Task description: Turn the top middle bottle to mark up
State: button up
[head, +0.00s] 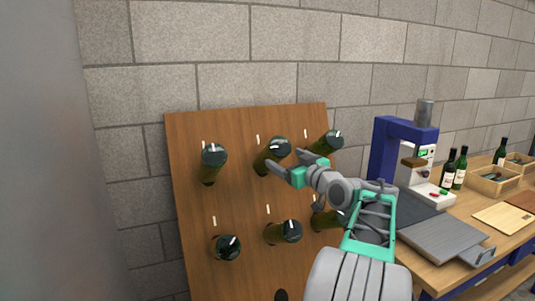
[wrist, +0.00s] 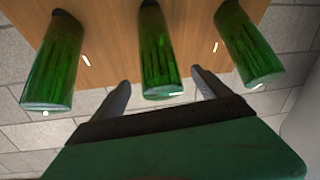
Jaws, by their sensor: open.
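The top middle bottle (head: 279,148) is dark green and sticks out of the wooden board with its base towards me. A pale mark shows on its base, towards the right; its exact angle is hard to tell. In the wrist view the same bottle (wrist: 158,50) lies between the fingers, with a white mark (wrist: 177,94) right of centre on its base rim. My gripper (head: 290,163) is open at this bottle's base, and in the wrist view my gripper (wrist: 161,88) has one finger on each side, with gaps showing.
The wooden board (head: 240,195) leans at the block wall and carries other bottles, including the top left (head: 213,158) and top right (head: 331,140). White ticks (head: 258,140) sit on the board. A workbench (head: 462,268) with a blue-framed machine (head: 390,145) stands right.

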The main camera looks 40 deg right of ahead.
jog(key=shift+w+r, duration=0.3)
jog(key=w, duration=0.3)
jog(key=w+d+p, duration=0.1)
jog(key=w, duration=0.2)
jog(key=shift+w+d+f, duration=0.15)
jog(key=shift+w, duration=0.05)
jog(key=shift+c, duration=0.2)
jog(key=c, duration=1.3)
